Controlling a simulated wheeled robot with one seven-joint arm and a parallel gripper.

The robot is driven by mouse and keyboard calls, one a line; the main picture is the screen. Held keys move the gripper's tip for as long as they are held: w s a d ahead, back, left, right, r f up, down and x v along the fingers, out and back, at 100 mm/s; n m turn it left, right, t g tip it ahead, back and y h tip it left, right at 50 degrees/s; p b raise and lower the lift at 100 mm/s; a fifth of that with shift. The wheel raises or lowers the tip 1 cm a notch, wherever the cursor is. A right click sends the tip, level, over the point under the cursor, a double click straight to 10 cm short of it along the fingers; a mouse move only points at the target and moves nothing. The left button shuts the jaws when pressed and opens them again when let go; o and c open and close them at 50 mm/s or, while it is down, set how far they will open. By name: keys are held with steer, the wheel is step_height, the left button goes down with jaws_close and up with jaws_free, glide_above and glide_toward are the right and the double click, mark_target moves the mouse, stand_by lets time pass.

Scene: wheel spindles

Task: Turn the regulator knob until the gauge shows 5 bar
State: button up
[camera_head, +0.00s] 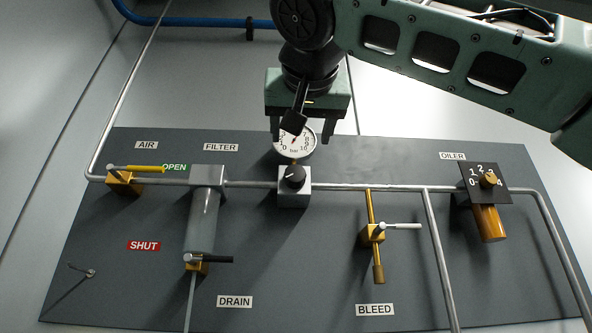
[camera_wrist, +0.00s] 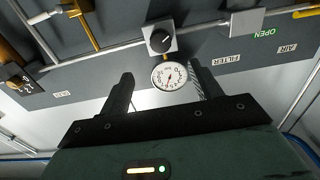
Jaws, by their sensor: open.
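The regulator is a silver block (camera_head: 294,200) on the pipe with a black knob (camera_head: 294,178) on its face. The round white gauge (camera_head: 297,143) sits just above it, with a thin needle whose exact reading I cannot tell. In the wrist view the knob (camera_wrist: 160,40) and the gauge (camera_wrist: 169,75) show upside down. My gripper (camera_head: 303,138) is open and empty, in front of the board by the gauge. Its fingers also show in the wrist view (camera_wrist: 160,84), one on each side of the gauge, and the knob lies beyond their tips. It appears apart from the knob.
A yellow-handled air valve (camera_head: 122,180) and filter (camera_head: 203,215) are on the left. A drain valve (camera_head: 198,263) is below the filter. A bleed valve (camera_head: 373,233) and oiler (camera_head: 487,212) are to the right. Pipes cross the board (camera_head: 320,270).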

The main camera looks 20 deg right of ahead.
mark_target(295, 174)
steer(key=p+x, duration=0.4)
steer(key=x, duration=0.8)
steer(key=shift+w+d, duration=0.1)
steer(key=shift+w, duration=0.25)
steer(key=shift+w+d+f, duration=0.1)
steer(key=shift+w+d, duration=0.1)
steer(key=shift+w, duration=0.3)
steer(key=c, duration=1)
